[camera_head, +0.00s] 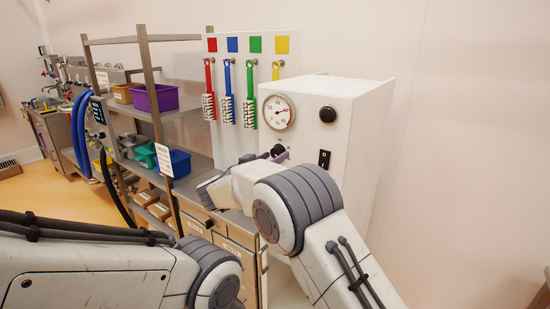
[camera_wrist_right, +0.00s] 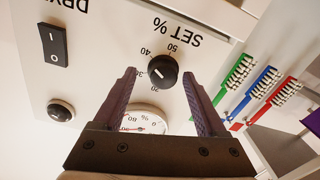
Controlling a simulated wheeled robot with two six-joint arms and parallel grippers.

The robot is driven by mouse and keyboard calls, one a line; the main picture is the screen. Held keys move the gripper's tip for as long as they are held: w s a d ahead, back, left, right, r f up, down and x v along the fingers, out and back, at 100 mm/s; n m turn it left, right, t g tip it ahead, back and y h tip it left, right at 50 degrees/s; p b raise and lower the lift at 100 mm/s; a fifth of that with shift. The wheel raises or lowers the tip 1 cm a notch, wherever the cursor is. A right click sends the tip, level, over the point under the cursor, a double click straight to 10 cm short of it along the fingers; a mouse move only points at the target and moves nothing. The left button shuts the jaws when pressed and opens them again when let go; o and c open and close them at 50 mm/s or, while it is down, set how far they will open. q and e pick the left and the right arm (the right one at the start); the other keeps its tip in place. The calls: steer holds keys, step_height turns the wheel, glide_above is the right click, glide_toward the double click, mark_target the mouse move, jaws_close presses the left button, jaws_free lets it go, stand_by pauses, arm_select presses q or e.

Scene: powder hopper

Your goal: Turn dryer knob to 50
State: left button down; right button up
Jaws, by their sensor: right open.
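The dryer (camera_head: 345,120) is a white box with a black round knob (camera_wrist_right: 162,70) on its front, under the "SET %" label in the upside-down right wrist view. Printed numbers including 20, 40 and 50 ring the knob. Its small white mark seems to point near 30, but the exact reading is unclear. My right gripper (camera_wrist_right: 159,74) is open, its two purple fingers on either side of the knob; contact cannot be told. In the head view my right arm partly hides that gripper. My left arm shows at lower left, its gripper out of view.
A round gauge (camera_head: 279,112), a black button (camera_head: 328,114) and a rocker switch (camera_head: 324,159) are on the dryer's front. Coloured brushes (camera_head: 228,95) hang on a white panel beside it. A metal shelf with bins (camera_head: 154,97) stands at left.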

steer(key=shift+w+d, duration=0.1)
steer(key=shift+w, duration=0.1)
steer(key=shift+a, duration=0.2)
steer(key=shift+a, duration=0.1)
jaws_close()
